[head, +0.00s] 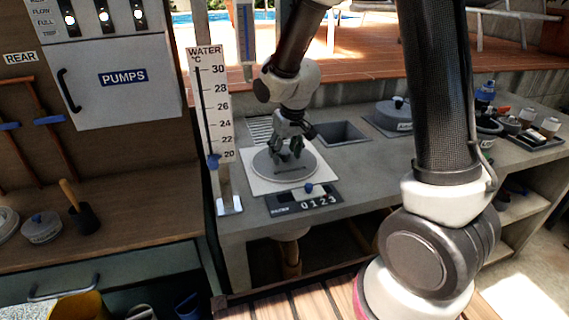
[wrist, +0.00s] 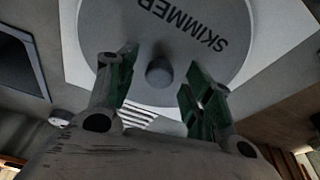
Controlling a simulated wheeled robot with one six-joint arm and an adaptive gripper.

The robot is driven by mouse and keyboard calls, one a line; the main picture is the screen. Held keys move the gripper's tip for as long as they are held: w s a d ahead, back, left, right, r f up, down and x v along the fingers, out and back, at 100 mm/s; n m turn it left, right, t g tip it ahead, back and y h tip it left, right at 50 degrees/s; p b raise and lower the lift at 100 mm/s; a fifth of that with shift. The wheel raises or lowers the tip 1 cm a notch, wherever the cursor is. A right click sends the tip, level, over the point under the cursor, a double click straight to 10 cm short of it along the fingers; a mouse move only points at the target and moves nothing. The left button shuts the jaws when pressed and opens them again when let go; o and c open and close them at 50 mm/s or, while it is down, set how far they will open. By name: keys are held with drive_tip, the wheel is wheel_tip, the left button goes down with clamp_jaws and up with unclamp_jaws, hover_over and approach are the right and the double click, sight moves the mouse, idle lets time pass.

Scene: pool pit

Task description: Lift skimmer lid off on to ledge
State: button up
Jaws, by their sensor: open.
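The skimmer lid (head: 312,166) is a round grey disc lying on a pale square plate (head: 259,185) set in the grey ledge (head: 236,222). In the wrist view the lid (wrist: 215,75) shows the word SKIMMER and a round dark knob (wrist: 159,71). My gripper (head: 287,158) is over the lid, pointing down. In the wrist view its two green-padded fingers (wrist: 158,88) are open, one on each side of the knob, with gaps between. I cannot tell exactly how high the fingertips are above the lid.
A number slider panel (head: 303,199) is in front of the lid. A square opening (head: 340,133) and another lidded plate (head: 393,114) are to the right. A water temperature gauge (head: 211,105) stands at the left. Bare ledge lies right of the lid.

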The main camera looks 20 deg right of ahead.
sight(285, 153)
drive_tip(key=shift+f, duration=0.1)
drive_tip(key=shift+c, duration=0.2)
clamp_jaws()
wheel_tip(285, 153, up, 10)
idle(0.4)
